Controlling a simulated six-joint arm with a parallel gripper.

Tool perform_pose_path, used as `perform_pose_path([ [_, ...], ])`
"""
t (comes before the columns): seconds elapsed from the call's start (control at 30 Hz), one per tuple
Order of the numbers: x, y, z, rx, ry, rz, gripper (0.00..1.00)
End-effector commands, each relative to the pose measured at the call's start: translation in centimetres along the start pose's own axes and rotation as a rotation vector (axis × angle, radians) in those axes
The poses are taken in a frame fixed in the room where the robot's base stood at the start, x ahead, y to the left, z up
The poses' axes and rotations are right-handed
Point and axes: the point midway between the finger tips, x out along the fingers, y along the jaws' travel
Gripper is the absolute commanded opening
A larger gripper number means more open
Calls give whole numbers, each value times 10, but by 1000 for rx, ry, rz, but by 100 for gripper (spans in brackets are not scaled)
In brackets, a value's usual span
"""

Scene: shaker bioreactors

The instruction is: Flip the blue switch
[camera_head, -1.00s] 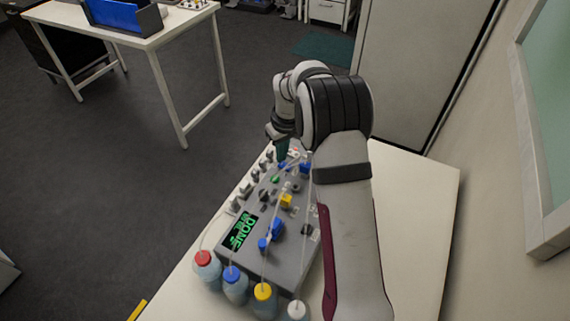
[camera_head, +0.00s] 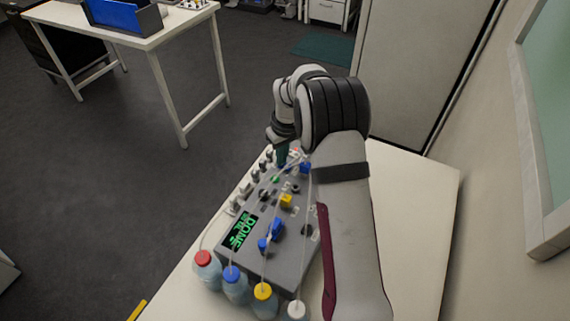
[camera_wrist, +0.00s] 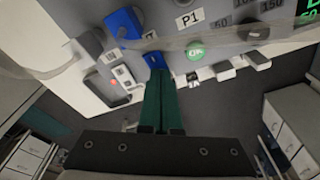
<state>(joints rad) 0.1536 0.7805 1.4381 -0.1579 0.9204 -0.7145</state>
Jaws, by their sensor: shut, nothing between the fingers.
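The blue switch (camera_wrist: 154,60) is a small blue piece on the grey bioreactor panel (camera_wrist: 232,30) in the wrist view. My gripper (camera_wrist: 161,72) has its green fingers shut together and empty. Its tips are right at the blue switch and overlap its lower edge; whether they touch it I cannot tell. In the head view my gripper (camera_head: 283,160) points down at the far end of the grey bioreactor (camera_head: 285,250), and it hides most of the switch there.
A larger blue block (camera_wrist: 123,27) stands beside the switch. A green round button (camera_wrist: 195,52) is to its right. Thin tubes run over the panel. Bottles with red (camera_head: 203,258), blue, yellow and white caps stand at the near end. The table (camera_head: 420,200) is clear at right.

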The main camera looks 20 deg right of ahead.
Motion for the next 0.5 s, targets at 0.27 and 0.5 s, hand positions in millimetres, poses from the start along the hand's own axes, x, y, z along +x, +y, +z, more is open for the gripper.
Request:
perform_pose_path([
  [0.27,-31,1,-6,-2,4,2,0],
  [0.5,-57,0,-10,0,4,2,0],
])
